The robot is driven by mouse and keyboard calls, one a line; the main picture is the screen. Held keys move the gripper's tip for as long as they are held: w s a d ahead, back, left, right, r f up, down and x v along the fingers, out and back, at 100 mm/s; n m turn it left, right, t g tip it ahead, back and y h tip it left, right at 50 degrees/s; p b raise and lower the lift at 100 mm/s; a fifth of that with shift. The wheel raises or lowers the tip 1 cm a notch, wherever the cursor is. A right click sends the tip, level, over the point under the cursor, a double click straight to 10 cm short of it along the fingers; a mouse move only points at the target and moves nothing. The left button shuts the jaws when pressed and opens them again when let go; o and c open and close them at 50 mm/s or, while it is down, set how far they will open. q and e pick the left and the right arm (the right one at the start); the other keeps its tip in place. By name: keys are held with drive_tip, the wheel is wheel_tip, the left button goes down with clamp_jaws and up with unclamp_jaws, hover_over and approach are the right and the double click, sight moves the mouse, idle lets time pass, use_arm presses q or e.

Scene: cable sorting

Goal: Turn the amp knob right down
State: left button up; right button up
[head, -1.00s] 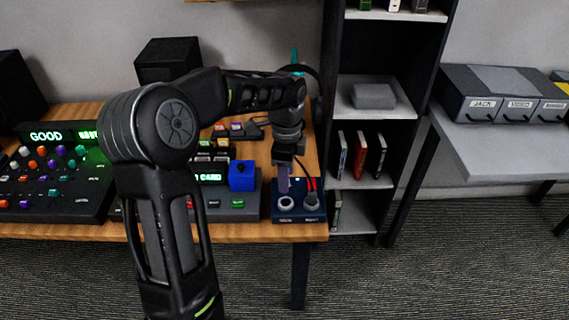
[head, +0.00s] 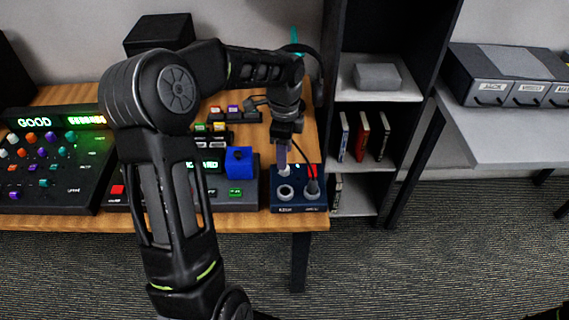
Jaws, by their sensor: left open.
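The navy box (head: 297,208), which looks like the amp, sits at the front right corner of the wooden desk. A pale round ring (head: 286,192) is on its left front and a second round fitting (head: 312,188) on its right, where a dark plug or cable stands. A small pale knob-like piece (head: 284,172) shows behind the left ring, just under my left gripper (head: 284,163). The gripper points down over the box's back left with its jaws open; whether it touches the piece cannot be told. My right gripper is out of view.
A blue cube-like block (head: 239,162) stands on the grey console just left of the amp. A red cable (head: 309,170) rises at its right. A mixer panel (head: 55,165) with coloured knobs is at the left. A dark shelf (head: 375,90) stands right of the desk.

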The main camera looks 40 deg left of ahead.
use_arm(q)
wheel_tip(320, 180, down, 5)
drive_tip(key=shift+f, duration=0.1)
idle(0.3)
clamp_jaws()
idle(0.4)
